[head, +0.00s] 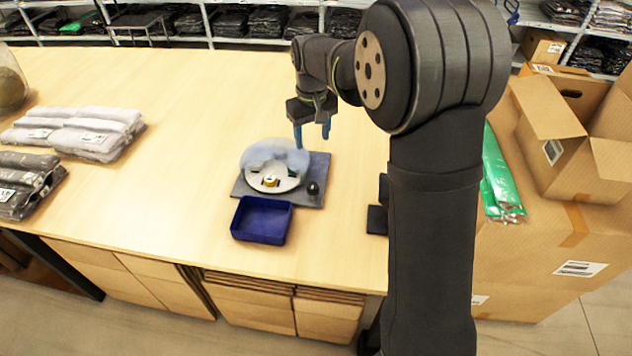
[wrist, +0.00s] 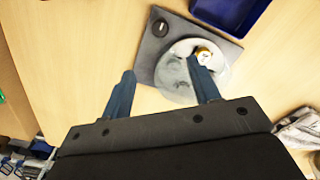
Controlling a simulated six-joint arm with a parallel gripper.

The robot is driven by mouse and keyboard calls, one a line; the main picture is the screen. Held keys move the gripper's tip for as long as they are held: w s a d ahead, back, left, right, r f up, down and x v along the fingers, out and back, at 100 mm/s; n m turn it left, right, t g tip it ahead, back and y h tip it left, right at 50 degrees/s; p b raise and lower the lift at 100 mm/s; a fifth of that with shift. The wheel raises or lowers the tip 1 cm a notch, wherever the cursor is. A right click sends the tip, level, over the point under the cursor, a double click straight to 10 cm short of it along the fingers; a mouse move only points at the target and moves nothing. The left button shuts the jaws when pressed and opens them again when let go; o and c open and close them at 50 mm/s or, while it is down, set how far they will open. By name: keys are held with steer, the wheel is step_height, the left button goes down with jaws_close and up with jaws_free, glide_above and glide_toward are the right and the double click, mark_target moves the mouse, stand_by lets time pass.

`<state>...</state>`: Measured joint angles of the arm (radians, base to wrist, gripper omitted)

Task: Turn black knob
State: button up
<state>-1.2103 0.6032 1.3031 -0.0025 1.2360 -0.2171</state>
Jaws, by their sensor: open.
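The black knob (head: 313,188) is a small round knob at the right front corner of a dark grey board (head: 318,165) on the table. In the wrist view the knob (wrist: 160,28) is at the upper left part of the board (wrist: 146,68). A white round dish (head: 290,182) with a yellow item (head: 270,181) and a translucent bluish dome (head: 275,153) sits on the board. My gripper (head: 312,135) is open and empty above the back right of the board, apart from the knob. Its blue fingers (wrist: 164,88) are spread; one overlaps the dish in the wrist view.
A blue open tray (head: 262,221) stands just in front of the board. Bagged grey clothes (head: 85,132) and dark clothes (head: 25,180) lie at the left. Cardboard boxes (head: 560,130) and a green package (head: 500,178) are at the right. The table behind the board is clear.

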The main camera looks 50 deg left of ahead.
mark_target(313, 185)
step_height(313, 185, down, 18)
steer(key=n, duration=0.5)
steer(key=shift+f, duration=0.2)
steer(key=c, duration=1)
